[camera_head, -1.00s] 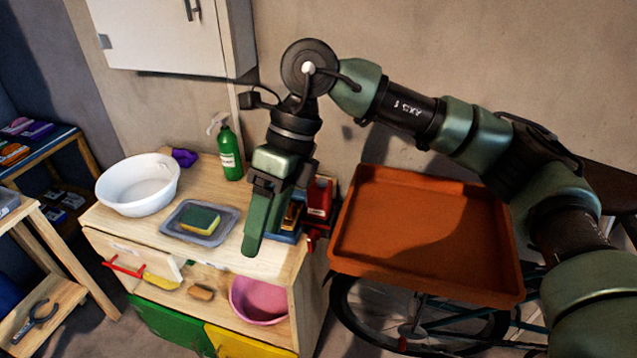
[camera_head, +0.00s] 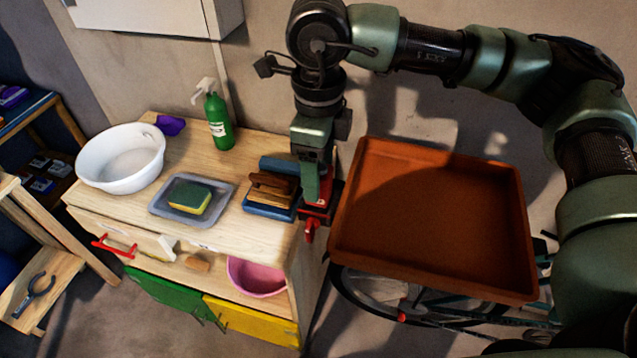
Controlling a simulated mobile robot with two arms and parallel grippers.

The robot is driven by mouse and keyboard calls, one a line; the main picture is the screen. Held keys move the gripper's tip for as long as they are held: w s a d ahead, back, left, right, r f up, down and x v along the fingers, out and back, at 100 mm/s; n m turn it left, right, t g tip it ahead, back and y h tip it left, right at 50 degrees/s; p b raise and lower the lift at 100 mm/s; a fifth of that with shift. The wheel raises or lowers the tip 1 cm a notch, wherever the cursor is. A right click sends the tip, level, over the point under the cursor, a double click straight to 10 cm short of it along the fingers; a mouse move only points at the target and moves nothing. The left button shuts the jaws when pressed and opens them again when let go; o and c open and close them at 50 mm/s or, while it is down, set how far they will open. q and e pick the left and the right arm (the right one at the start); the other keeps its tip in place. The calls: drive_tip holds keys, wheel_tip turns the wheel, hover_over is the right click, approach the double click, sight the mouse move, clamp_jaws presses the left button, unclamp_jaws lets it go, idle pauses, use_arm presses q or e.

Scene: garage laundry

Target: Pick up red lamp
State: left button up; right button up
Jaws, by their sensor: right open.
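A red object (camera_head: 318,212), which seems to be the red lamp, stands at the right end of the wooden cabinet top. My right gripper (camera_head: 311,192) points down at it and covers much of its upper part. The right gripper is open, seen nearly edge-on, so I cannot tell whether its fingers are around the lamp or just in front of it. A small red part (camera_head: 310,230) hangs over the cabinet's right edge below the gripper. My left gripper is not in view.
An orange-brown tray (camera_head: 430,273) above a bicycle lies close on the right. A sponge dish (camera_head: 165,209), a white basin (camera_head: 122,180) and a green spray bottle (camera_head: 219,125) stand further left on the cabinet.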

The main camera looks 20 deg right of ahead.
wheel_tip(320, 180, down, 2)
drive_tip(key=shift+w+d+f, duration=0.1)
drive_tip(key=shift+w+f, duration=0.05)
drive_tip(key=shift+f, duration=0.1)
clamp_jaws()
drive_tip(key=shift+r, duration=0.2)
